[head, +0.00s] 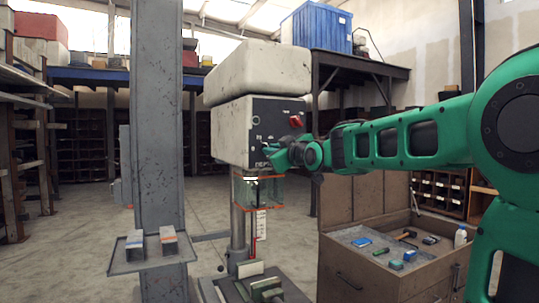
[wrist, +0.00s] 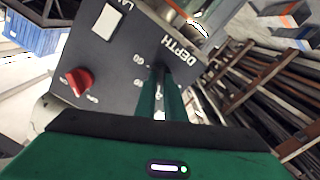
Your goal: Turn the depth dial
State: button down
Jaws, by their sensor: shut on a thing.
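The drill press (head: 258,75) has a pale, scuffed head with a dark control panel (head: 276,112) facing my arm. The panel also fills the middle of the wrist view (wrist: 112,68), with the word DEPTH printed near its edge. My gripper (head: 270,155) is at the lower part of this panel. In the wrist view its two green fingers (wrist: 160,80) reach to the panel beside the DEPTH label and are shut on the depth dial. The dial is mostly hidden between the fingers, so its pointer cannot be read. Numbers on the panel show beside the fingers.
A red knob (head: 296,121) sits higher on the panel, apart from my fingers. A clear guard (head: 262,192) with orange edges hangs under the head. A grey column (head: 158,130) with a small shelf (head: 150,262) stands left. An open tool chest (head: 350,278) stands below my arm.

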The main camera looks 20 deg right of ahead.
jog(key=shift+a+f, duration=0.1)
jog(key=shift+f, duration=0.2)
jog(key=c, duration=1.9)
grip_release()
jog(key=shift+o, duration=0.3)
jog(key=shift+r, duration=0.15)
jog(key=s, duration=1)
jog(key=shift+s+d, duration=0.2)
jog(key=shift+s, duration=0.1)
